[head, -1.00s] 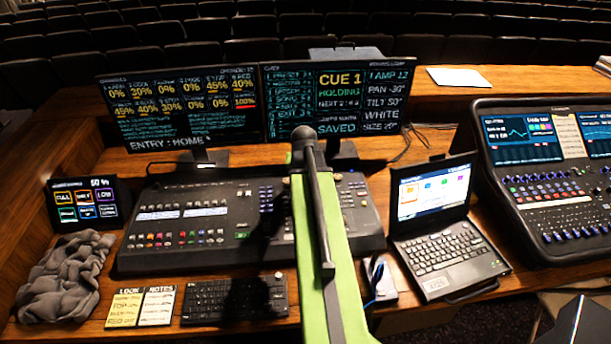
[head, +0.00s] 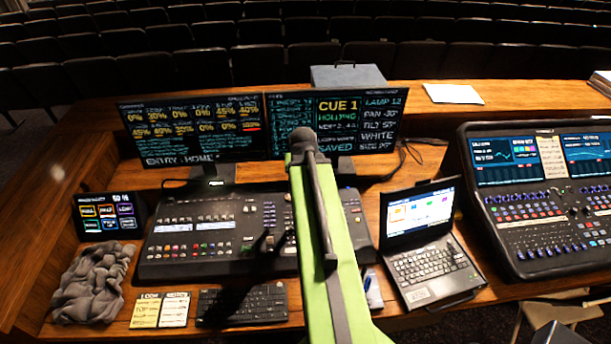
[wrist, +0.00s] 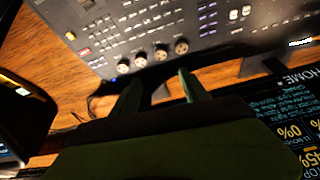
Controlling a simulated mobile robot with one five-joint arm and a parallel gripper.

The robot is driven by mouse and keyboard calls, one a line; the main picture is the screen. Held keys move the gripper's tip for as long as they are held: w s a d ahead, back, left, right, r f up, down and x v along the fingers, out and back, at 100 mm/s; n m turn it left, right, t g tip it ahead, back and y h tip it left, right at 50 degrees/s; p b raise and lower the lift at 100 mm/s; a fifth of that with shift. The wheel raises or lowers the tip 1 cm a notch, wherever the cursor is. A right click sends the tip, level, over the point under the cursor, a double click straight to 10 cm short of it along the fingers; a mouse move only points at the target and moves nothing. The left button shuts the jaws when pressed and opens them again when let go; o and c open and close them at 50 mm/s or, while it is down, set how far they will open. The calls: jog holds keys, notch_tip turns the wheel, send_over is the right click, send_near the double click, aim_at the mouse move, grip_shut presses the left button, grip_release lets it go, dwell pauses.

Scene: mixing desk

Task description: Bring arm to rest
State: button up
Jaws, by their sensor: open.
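My green arm (head: 335,285) reaches forward from the bottom of the head view, over the lighting console (head: 215,230), and ends in a dark joint in front of the monitors. In the wrist view my gripper (wrist: 160,92) shows two dark green fingers spread apart with nothing between them. The lighting console (wrist: 150,35) lies beyond the fingertips, with its row of round knobs close to them in the picture. I cannot tell the height of the fingers above it. In the head view the arm hides my gripper, and dark shapes fall on the console beside the arm.
Two monitors (head: 195,130) stand behind the console. An open laptop (head: 425,260) and a second mixing desk (head: 545,200) are to the right. A small touch panel (head: 108,213), a grey cloth (head: 92,283), note cards (head: 160,310) and a keyboard (head: 243,303) lie at left and front.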

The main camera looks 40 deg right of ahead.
jog(key=w+a+f+n+y+b, duration=0.1)
jog(key=w+a+f+n+b, duration=0.15)
jog(key=a, duration=0.55)
jog(key=w+a+f+n+b, duration=0.15)
jog(key=w+a, duration=0.25)
jog(key=a, duration=0.4)
jog(key=w+a+f+n+y+b, duration=0.1)
jog(key=w+a+f+b, duration=0.1)
jog(key=w+a, duration=0.35)
jog(key=s+a+f+n+g, duration=0.1)
jog(key=s+a, duration=0.1)
jog(key=a, duration=0.4)
jog(key=s+a+f+n+g+b, duration=0.1)
jog(key=s+a, duration=0.2)
jog(key=a, duration=0.2)
jog(key=s+a+f+n+g+y, duration=0.1)
jog(key=s+a+n, duration=0.1)
jog(key=a, duration=0.4)
jog(key=shift+s+a+f+b, duration=0.3)
jog(key=shift+s+b, duration=0.1)
jog(key=shift+s, duration=0.2)
jog(key=c, duration=0.4)
